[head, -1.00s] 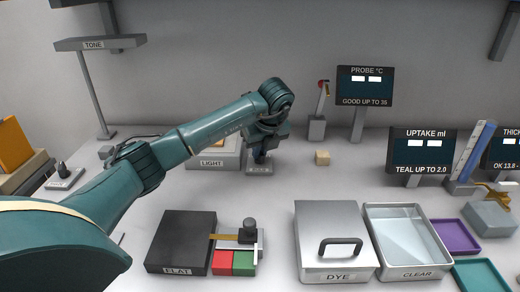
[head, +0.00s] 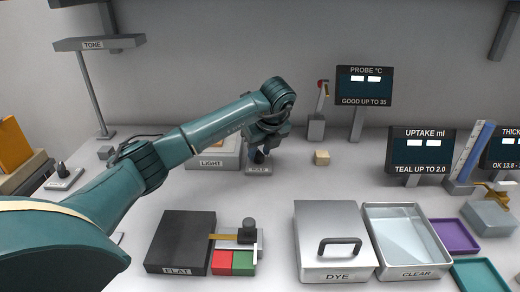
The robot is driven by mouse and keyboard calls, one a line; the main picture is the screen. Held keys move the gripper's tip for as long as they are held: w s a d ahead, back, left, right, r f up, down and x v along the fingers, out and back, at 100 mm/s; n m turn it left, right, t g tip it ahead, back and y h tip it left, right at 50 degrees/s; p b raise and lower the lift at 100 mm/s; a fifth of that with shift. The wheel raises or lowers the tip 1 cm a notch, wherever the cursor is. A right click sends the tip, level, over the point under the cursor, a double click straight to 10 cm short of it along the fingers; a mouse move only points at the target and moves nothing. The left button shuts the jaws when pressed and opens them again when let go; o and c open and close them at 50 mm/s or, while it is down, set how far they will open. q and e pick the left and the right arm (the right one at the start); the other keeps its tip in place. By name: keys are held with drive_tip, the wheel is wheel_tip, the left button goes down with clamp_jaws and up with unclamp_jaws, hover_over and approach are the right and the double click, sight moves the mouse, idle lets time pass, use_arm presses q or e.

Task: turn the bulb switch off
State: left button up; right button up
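A small grey switch base (head: 258,170) with a short dark lever stands at the right front of the box labelled LIGHT (head: 213,157). I take it to be the bulb switch; its label is too small to read. My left gripper (head: 257,150) is right above and behind the lever, pointing down. I cannot tell whether it touches the lever, and its fingers are too small and dark to judge open or shut. A similar small switch (head: 64,177) with a dark lever stands at the far left. My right gripper is not in view.
My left arm spans above the left half of the table. A small wooden cube (head: 321,157) lies right of the switch. A dark FLAT block (head: 181,240), a DYE box (head: 335,220) and a CLEAR tray (head: 412,272) stand in front. The PROBE display (head: 364,85) stands behind.

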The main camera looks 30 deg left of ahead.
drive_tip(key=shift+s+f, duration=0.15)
